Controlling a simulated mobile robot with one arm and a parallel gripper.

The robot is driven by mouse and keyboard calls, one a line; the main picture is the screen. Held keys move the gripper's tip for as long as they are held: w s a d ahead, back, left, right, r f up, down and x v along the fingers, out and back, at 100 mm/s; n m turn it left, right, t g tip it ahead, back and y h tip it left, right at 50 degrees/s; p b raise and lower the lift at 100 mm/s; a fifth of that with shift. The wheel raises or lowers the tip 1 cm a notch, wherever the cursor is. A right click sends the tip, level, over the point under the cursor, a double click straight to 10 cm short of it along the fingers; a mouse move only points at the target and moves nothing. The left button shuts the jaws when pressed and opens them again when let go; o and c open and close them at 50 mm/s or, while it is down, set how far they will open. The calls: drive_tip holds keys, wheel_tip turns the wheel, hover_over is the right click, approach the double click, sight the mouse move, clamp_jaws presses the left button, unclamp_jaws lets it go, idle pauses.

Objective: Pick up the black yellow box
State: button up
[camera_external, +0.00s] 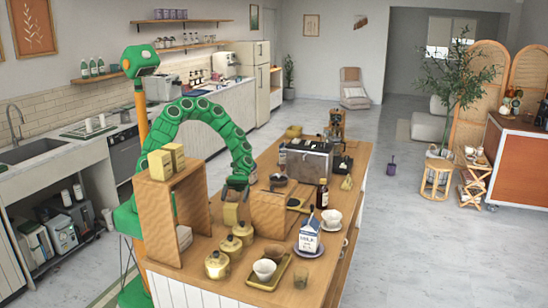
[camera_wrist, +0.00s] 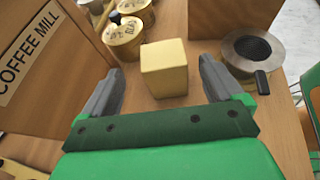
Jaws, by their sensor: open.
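A small yellow box (camera_wrist: 165,70) stands on the wooden counter in the wrist view, between my gripper's two grey fingers. No black shows on the faces I see. In the external view a yellow box (camera_external: 230,214) stands just below my gripper (camera_external: 236,192), on the counter beside the wooden shelf unit. My gripper is open, with one finger on each side of the box in the wrist view (camera_wrist: 158,72). I see a gap at both sides and cannot tell its height over the box. Two more yellow boxes (camera_external: 160,165) sit on the shelf unit.
A wooden panel with a "COFFEE MILL" sign (camera_wrist: 30,62) stands close on the left. Golden canisters (camera_wrist: 123,38) are behind the box. A wooden block (camera_wrist: 235,15) and a round metal piece with a dark centre (camera_wrist: 252,50) are at the right.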

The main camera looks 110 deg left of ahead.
sight(229, 212)
drive_tip(key=shift+x, duration=3.95)
drive_tip(key=shift+s, duration=0.1)
drive_tip(key=shift+c, duration=0.2)
drive_tip(key=c, duration=1)
